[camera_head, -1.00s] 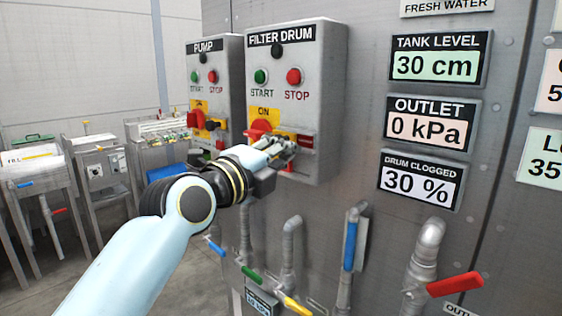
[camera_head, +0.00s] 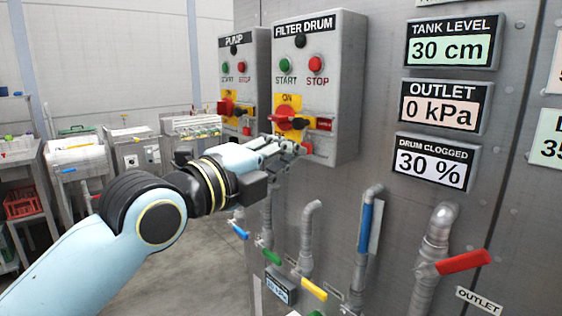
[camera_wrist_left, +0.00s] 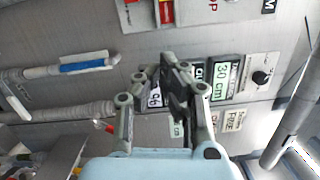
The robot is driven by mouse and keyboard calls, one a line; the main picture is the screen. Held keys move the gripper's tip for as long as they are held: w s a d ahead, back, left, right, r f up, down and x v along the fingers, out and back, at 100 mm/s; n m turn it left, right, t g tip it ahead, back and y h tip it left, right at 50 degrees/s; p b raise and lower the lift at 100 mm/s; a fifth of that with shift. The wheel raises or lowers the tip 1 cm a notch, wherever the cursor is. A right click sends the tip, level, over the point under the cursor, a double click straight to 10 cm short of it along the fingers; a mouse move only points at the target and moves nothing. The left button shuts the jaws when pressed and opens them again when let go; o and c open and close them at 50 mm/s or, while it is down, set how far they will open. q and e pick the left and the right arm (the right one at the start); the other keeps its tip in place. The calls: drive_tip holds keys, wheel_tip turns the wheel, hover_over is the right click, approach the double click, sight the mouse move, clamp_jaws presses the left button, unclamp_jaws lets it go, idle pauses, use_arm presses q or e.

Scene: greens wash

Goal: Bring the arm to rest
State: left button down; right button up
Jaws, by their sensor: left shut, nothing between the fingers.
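My left gripper (camera_head: 284,150) is shut and empty. In the head view it is in front of the lower part of the filter drum box (camera_head: 342,90), just below its red rotary switch (camera_head: 284,117). I cannot tell whether it touches the box. In the left wrist view the gripper fingers (camera_wrist_left: 172,80) are together, with the grey panel behind them. My left arm (camera_head: 120,225) reaches in from the lower left. My right gripper does not show.
The pump box (camera_head: 258,70) is left of the filter drum box. Pipes with a blue handle (camera_head: 365,228), a yellow handle (camera_head: 314,289) and a red handle (camera_head: 463,262) stick out below. Steel benches (camera_head: 85,165) stand at the back left. Open floor lies between.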

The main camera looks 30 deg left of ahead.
use_arm(q)
drive_tip(key=shift+s+a, duration=0.1)
drive_tip(key=shift+s, duration=0.4)
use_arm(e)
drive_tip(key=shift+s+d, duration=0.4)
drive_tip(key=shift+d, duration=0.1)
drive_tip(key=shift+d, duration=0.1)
use_arm(q)
drive_tip(key=shift+f, duration=0.1)
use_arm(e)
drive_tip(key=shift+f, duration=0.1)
